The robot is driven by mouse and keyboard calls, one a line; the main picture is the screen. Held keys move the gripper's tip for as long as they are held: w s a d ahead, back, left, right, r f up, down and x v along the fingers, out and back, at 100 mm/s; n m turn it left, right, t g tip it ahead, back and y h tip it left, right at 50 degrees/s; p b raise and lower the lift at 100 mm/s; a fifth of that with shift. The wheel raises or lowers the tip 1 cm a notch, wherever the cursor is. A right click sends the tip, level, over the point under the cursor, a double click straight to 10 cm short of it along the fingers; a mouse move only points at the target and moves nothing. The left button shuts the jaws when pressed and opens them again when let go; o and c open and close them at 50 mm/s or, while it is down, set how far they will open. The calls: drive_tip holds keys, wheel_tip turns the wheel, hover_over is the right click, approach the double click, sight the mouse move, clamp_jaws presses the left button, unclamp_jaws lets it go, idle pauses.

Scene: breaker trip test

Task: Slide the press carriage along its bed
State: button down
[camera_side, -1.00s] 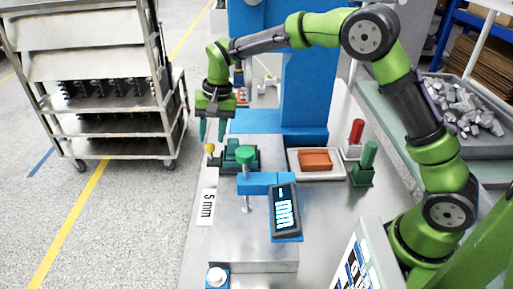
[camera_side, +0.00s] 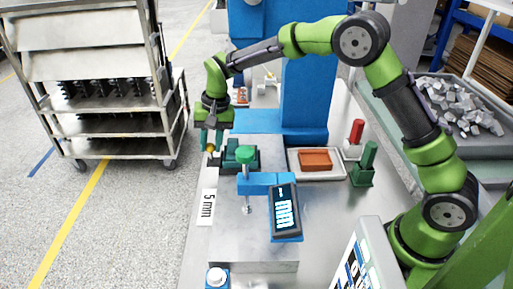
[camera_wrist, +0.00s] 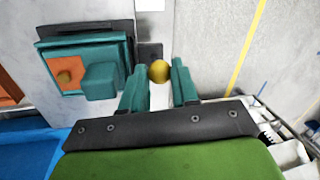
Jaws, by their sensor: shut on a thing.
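The press carriage is a dark teal block (camera_side: 240,158) on the steel bed (camera_side: 265,232), in front of the blue column. In the wrist view the teal block (camera_wrist: 100,82) shows at the left with an orange patch on it. A yellow ball knob (camera_wrist: 159,71) shows beside it, at the carriage's left side in the side view. My gripper (camera_side: 211,146) is low at that knob, its teal fingers around it. In the wrist view my gripper (camera_wrist: 159,82) has one finger on each side of the knob and is shut on it.
A tray (camera_side: 316,163) with an orange block, a green post (camera_side: 364,166) and a red post (camera_side: 355,138) stand to the right. Open floor lies left of the bench.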

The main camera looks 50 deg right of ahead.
drive_tip(key=s+a, duration=1.6)
drive_tip(key=c, duration=1.2)
unclamp_jaws()
drive_tip(key=shift+s, duration=0.1)
drive_tip(key=shift+o, duration=0.3)
drive_tip(key=shift+r, duration=0.15)
